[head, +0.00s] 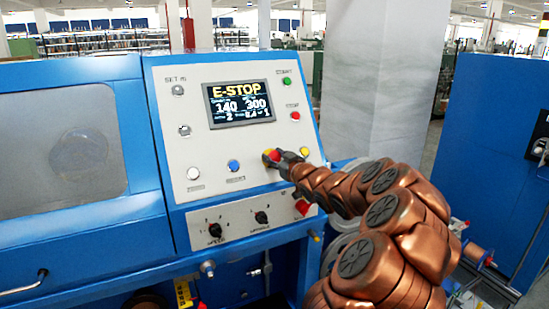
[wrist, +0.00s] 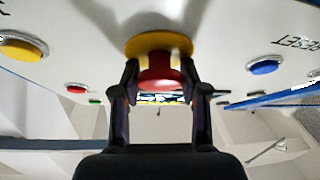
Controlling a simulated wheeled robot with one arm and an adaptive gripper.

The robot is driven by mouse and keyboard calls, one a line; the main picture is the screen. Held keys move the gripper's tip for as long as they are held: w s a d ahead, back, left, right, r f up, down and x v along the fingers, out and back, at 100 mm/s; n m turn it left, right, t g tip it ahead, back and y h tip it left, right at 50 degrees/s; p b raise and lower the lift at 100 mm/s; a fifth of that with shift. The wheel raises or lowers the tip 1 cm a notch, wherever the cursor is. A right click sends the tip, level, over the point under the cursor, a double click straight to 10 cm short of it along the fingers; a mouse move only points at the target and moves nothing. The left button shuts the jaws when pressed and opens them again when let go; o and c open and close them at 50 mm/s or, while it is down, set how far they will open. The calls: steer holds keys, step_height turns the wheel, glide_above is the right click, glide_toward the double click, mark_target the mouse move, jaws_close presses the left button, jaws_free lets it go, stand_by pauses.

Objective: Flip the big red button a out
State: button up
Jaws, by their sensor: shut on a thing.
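The big red button (head: 271,156) with its yellow collar sits on the white upper control panel (head: 215,165), below and right of the display. My gripper (head: 284,160) reaches it from the right in the head view and partly covers it. In the wrist view, the red button (wrist: 160,79) stands out from its yellow collar (wrist: 160,43). The two dark fingers of my gripper (wrist: 161,82) are on either side of the red cap and shut on it. The display (head: 239,102) reads "E-STOP".
A blue button (head: 233,165), a white button (head: 193,173) and a yellow button (head: 305,151) are near the red one. Green (head: 287,81) and red (head: 295,115) buttons are higher up. Black knobs (head: 261,217) are on the lower panel. A grey pillar (head: 378,95) stands behind.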

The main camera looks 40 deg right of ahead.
jaws_close()
steer(key=shift+s+a+r, duration=0.1)
steer(key=shift+s+r, duration=0.15)
steer(key=shift+s, duration=0.15)
steer(key=o, duration=0.7)
jaws_free()
steer(key=shift+s, duration=0.1)
